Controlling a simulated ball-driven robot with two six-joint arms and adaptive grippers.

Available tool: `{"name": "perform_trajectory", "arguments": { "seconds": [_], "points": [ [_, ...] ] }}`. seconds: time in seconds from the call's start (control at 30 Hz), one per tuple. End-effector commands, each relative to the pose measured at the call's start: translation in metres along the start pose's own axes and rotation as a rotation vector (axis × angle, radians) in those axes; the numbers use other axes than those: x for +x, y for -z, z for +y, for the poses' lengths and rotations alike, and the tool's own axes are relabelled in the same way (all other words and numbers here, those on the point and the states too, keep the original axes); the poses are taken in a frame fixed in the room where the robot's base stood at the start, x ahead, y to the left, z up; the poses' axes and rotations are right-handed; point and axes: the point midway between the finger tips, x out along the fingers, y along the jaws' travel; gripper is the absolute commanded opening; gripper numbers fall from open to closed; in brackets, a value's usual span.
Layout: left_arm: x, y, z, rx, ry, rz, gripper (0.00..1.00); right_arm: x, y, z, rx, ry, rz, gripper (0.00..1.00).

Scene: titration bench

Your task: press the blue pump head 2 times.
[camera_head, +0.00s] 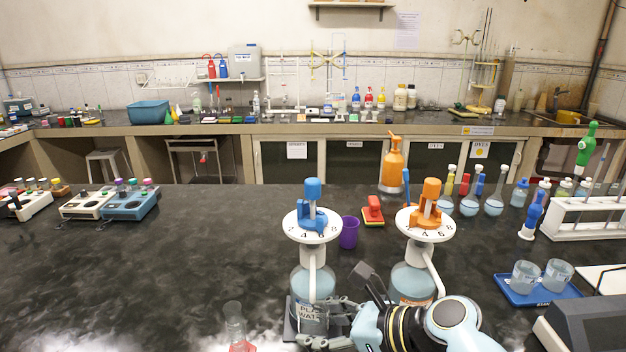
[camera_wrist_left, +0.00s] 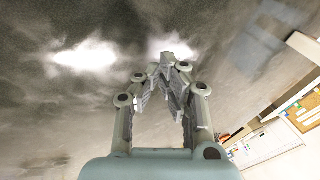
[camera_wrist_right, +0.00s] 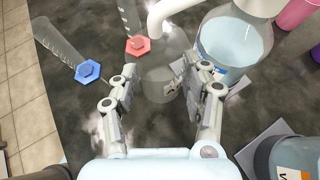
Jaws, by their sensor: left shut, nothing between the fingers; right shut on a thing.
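The blue pump head (camera_head: 312,205) tops a white numbered dial (camera_head: 311,226) on a bottle of pale liquid (camera_head: 300,282) in the head view. Its white spout points toward me and down. My right gripper (camera_head: 322,326) is in front of this bottle. In the right wrist view my right gripper (camera_wrist_right: 160,92) is shut on a clear glass vessel (camera_wrist_right: 168,72), which is below the end of the white spout (camera_wrist_right: 168,14). My left gripper (camera_wrist_left: 167,68) is shut and empty in the left wrist view, and out of the head view. The vessel's contents are unclear.
A similar bottle with an orange pump head (camera_head: 431,205) stands close to the right, partly behind my right arm. A purple cup (camera_head: 349,233) is between and behind them. A glass cylinder with a red base (camera_head: 240,346) is front left. The bench's left middle is clear.

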Motion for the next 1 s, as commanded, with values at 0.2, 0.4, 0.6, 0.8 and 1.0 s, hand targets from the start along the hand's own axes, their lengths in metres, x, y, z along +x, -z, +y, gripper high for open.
{"name": "perform_trajectory", "arguments": {
  "seconds": [0.2,0.4,0.6,0.8,1.0],
  "points": [
    [-0.050,0.049,0.103,0.145,-0.216,0.019,0.00,0.000,0.000,0.000,0.000,0.000,0.000,0.28],
    [-0.111,0.088,0.186,0.309,-0.400,0.065,0.00,0.000,0.000,0.000,0.000,0.000,0.000,0.28],
    [-0.187,0.120,0.259,0.496,-0.571,0.144,0.00,0.000,0.000,0.000,0.000,0.000,0.000,0.28],
    [-0.275,0.142,0.321,0.708,-0.726,0.250,0.00,0.000,0.000,0.000,0.000,0.000,0.000,0.28],
    [-0.372,0.153,0.372,0.944,-0.861,0.386,0.00,0.000,0.000,0.000,0.000,0.000,0.000,0.28]
  ]
}}
